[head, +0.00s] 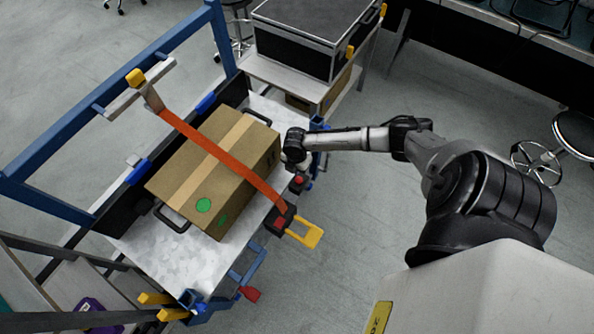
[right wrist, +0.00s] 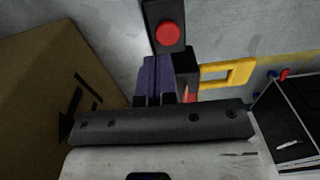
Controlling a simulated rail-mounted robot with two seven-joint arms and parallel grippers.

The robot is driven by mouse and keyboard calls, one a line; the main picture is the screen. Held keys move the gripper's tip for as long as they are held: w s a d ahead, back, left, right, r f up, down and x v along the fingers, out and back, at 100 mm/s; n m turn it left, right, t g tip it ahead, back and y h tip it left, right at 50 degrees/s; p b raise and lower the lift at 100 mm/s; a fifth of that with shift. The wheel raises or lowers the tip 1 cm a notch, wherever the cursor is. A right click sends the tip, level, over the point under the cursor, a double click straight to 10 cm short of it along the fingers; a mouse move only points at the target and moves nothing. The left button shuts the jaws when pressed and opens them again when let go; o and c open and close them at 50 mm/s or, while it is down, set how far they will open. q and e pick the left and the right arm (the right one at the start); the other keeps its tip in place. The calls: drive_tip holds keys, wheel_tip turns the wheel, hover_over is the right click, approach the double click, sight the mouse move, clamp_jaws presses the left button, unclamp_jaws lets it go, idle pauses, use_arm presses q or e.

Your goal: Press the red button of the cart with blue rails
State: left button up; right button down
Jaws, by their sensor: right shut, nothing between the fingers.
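The cart with blue rails (head: 70,130) stands at the left of the head view, with a pale deck. In the right wrist view a round red button (right wrist: 169,33) sits on a black panel. A small red part on black (head: 298,180) shows at the cart's right edge in the head view; I cannot tell if it is that button. My right gripper (head: 295,160) is shut and empty above this edge, beside the cardboard box. In the right wrist view its fingers (right wrist: 157,78) are below the button in the picture; contact is not visible. My left gripper is not in view.
A cardboard box (head: 225,165) under an orange strap (head: 212,150) lies on the deck. A yellow handle (head: 305,233) sticks out at the strap's lower end. A black case (head: 310,40) stands on another cart behind. Open floor lies right of the cart.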

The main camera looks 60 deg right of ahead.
sight(297, 177)
wheel_tip(297, 177, up, 8)
drive_tip(key=p, duration=0.1)
drive_tip(key=shift+w+f+p, duration=0.15)
drive_tip(key=shift+f+p, duration=0.1)
drive_tip(key=shift+p, duration=0.05)
drive_tip(key=shift+d, duration=0.1)
idle(0.5)
